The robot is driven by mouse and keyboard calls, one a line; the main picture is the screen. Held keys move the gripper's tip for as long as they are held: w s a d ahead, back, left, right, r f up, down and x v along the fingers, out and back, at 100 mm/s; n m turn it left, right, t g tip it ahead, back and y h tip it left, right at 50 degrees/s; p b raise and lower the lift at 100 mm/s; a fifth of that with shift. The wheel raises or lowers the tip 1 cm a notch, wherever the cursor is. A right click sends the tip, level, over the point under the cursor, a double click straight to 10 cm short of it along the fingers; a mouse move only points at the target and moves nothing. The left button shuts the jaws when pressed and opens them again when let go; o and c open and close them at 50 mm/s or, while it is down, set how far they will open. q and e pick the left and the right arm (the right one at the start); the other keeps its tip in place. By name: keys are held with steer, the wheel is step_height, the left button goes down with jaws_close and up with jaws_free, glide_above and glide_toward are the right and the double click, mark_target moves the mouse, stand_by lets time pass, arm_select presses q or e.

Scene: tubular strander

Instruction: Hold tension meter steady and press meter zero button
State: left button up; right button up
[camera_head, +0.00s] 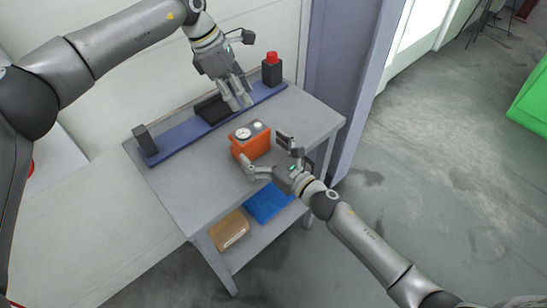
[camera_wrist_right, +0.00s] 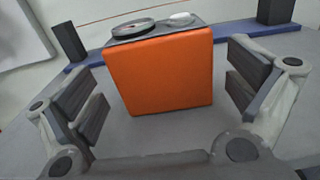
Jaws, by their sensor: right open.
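The orange tension meter (camera_head: 252,144) stands upright on the grey table. Its dark top carries a round dial (camera_head: 243,133) and a white button (camera_head: 258,126). In the right wrist view the meter (camera_wrist_right: 160,75) shows its orange front face, with the dial (camera_wrist_right: 136,27) and the button (camera_wrist_right: 184,18) on top. My right gripper (camera_head: 268,154) is open, with its fingers spread to either side of the meter and apart from it. My left gripper (camera_head: 240,98) hangs above the blue rail, behind the meter. Its fingers look close together, but whether they are shut is unclear.
A blue rail (camera_head: 180,137) runs along the table's back, with a black block at its left end, a black piece in its middle and a black post with a red top (camera_head: 272,66) at the right. A blue bin (camera_head: 269,203) and a brown box (camera_head: 230,231) lie on the lower shelf.

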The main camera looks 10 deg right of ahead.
mark_target(257, 145)
steer(key=shift+x, duration=2.55)
steer(key=c, duration=1.1)
arm_select(q)
jaws_close()
steer(key=shift+f, duration=0.1)
arm_select(e)
steer(key=shift+f, duration=0.1)
